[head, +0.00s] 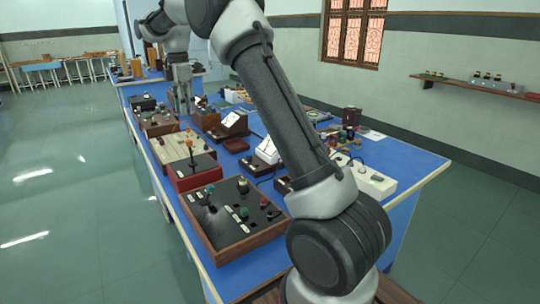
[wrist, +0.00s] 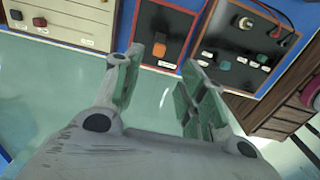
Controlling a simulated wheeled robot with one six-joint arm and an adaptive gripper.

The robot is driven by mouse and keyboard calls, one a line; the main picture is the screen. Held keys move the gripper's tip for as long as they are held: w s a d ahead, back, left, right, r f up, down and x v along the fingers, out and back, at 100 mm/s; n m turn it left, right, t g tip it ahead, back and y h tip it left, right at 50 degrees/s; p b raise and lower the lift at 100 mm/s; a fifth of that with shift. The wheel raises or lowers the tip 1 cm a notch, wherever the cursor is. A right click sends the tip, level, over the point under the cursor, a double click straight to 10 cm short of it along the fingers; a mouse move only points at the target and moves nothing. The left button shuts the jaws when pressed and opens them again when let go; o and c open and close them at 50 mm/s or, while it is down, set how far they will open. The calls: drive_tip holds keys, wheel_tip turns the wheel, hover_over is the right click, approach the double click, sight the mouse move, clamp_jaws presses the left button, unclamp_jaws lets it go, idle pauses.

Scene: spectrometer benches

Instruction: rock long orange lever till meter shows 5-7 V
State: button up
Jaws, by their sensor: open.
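My gripper (head: 182,110) hangs from the arm over the far part of the blue bench, pointing down. In the wrist view my gripper (wrist: 164,58) is open and empty, its two fingers well apart. Between the fingertips in that picture an orange knob (wrist: 159,49) shows on a dark red-framed panel (wrist: 172,20); I cannot tell whether it is the long orange lever. No contact shows. White-faced meters (head: 234,119) (head: 267,150) stand on the bench in the head view; their readings are too small to tell.
A wood-framed black control box (head: 228,222) and a red box (head: 195,175) stand along the bench's left edge. Another dark panel (wrist: 240,45) with knobs and a cable lies at right in the wrist view. Green floor (head: 70,180) is clear left of the bench.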

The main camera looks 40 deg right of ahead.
drive_tip(key=h, duration=1.4)
approach(188, 140)
drive_tip(key=d, duration=0.3)
drive_tip(key=shift+y, duration=0.3)
drive_tip(key=x, duration=0.7)
drive_tip(key=shift+d+f, duration=0.1)
drive_tip(key=shift+f, duration=0.3)
drive_tip(key=shift+c, duration=0.2)
clamp_jaws()
